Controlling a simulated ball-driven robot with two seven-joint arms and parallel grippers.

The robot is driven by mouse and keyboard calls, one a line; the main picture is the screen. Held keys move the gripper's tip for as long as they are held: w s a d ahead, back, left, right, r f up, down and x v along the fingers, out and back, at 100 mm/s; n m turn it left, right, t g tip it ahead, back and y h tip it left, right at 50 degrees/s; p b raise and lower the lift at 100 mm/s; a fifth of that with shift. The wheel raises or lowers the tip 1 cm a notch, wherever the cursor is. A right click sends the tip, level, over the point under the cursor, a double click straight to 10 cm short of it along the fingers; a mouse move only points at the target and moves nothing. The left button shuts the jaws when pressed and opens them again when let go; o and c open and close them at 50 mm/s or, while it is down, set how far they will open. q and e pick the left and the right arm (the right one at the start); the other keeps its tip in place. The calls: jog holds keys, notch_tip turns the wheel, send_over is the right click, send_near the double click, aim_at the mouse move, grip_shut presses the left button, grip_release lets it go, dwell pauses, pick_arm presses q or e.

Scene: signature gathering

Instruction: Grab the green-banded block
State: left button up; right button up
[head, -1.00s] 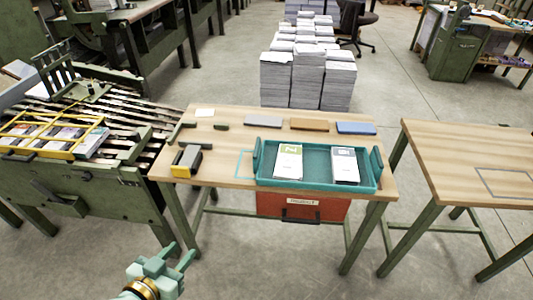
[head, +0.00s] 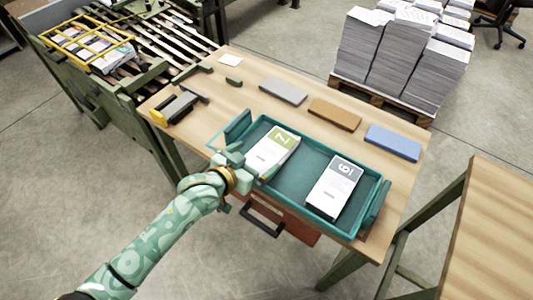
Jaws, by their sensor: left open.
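The green-banded block (head: 272,151) is white with a green band at its far end. It lies flat in the left half of the teal tray (head: 312,220) on the wooden table. A similar block with a grey band (head: 334,187) lies in the tray's right half. My left gripper (head: 247,166) is open at the tray's near left side, close beside the green-banded block's near left end. Whether a finger touches the block I cannot tell. My right gripper is out of view.
Grey (head: 283,91), brown (head: 334,113) and blue (head: 393,142) flat blocks lie along the table's back. A black and yellow tool (head: 176,108) lies at the left. A red drawer (head: 298,229) hangs below the near edge. Another table (head: 497,225) stands at right.

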aim_at(270, 151)
pick_arm(q)
jog(key=b+x, duration=0.2)
jog(key=x, duration=0.1)
jog(key=b+x, duration=0.1)
jog(key=x, duration=0.1)
jog(key=shift+s+d+f, duration=0.25)
jog(key=shift+s+d, duration=0.05)
jog(key=shift+d, duration=0.1)
jog(key=shift+w+d, duration=0.2)
jog(key=shift+w, duration=0.05)
jog(key=shift+r, duration=0.15)
jog(key=shift+c, duration=0.7)
jog(key=c, duration=1)
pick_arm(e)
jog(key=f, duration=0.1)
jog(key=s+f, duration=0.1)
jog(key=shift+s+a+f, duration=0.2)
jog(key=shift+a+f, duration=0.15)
